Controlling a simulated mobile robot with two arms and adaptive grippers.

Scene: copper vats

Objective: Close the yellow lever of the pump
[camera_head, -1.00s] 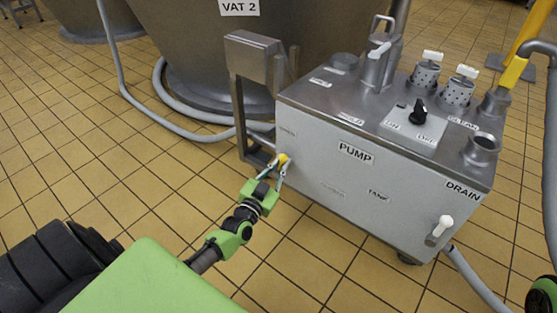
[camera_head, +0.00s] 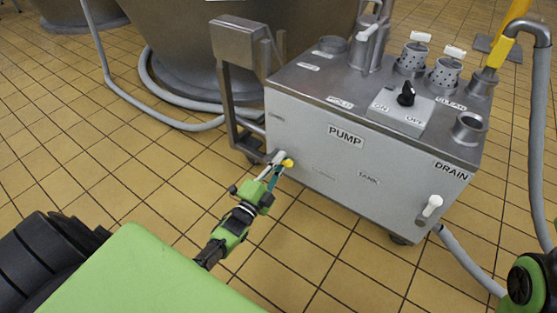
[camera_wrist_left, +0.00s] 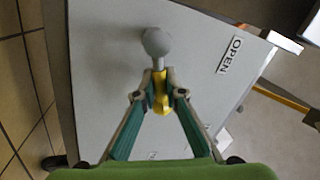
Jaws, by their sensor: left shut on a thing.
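The pump (camera_head: 340,160) is a grey metal box on wheels with a PUMP label. Its yellow lever (camera_head: 288,163) is on the left part of the front face. My left gripper (camera_head: 277,168) is at the lever. In the left wrist view, the lever (camera_wrist_left: 160,92) shows yellow below a round grey pivot (camera_wrist_left: 157,42), and the fingertips of my left gripper (camera_wrist_left: 160,96) are shut on it from both sides. An OPEN label (camera_wrist_left: 229,55) is beside the pivot. My right gripper cannot be made out; only a green and black part of my right arm shows at the lower right.
A white-handled drain valve (camera_head: 430,207) is on the right of the pump front. A control knob (camera_head: 406,94) is on top. A grey hose (camera_head: 468,262) runs along the floor at the right. A large vat (camera_head: 300,50) stands behind. Tiled floor is clear in front.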

